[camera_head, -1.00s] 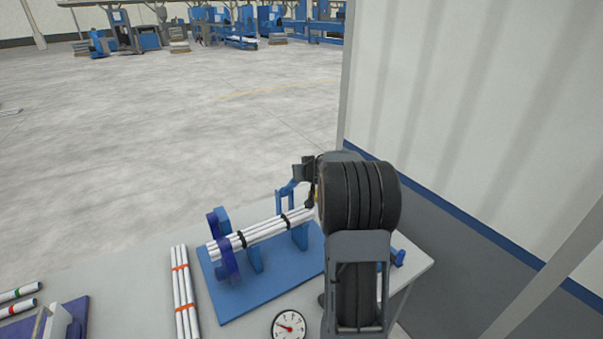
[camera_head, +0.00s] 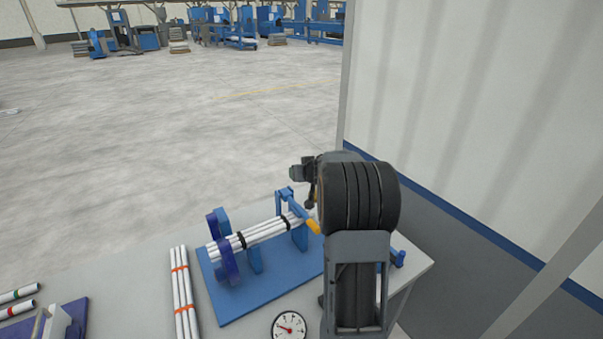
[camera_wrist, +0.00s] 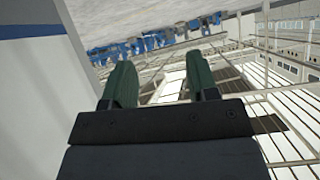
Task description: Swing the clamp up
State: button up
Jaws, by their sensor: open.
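The clamp (camera_head: 296,206) is a blue bar with a yellow handle (camera_head: 313,226), hinged on a blue post at the far right of the blue rig (camera_head: 240,300). It slopes down toward the near right, over the right end of the white pipe bundle (camera_head: 262,232) in the rig. My gripper shows in the wrist view (camera_wrist: 162,80) with its green fingers apart and nothing between them. In the head view my wrist is above the clamp, apart from the handle; my arm hides the fingertips and the rig's right edge.
A second white pipe bundle with orange bands (camera_head: 184,290) lies left of the rig. A round gauge (camera_head: 289,326) is near the front edge. A purple fixture (camera_head: 68,325) and loose pipes (camera_head: 18,301) are at far left. A pale wall (camera_head: 470,120) rises at right.

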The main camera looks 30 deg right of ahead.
jog(key=v, duration=1.4)
jog(key=shift+f, duration=0.15)
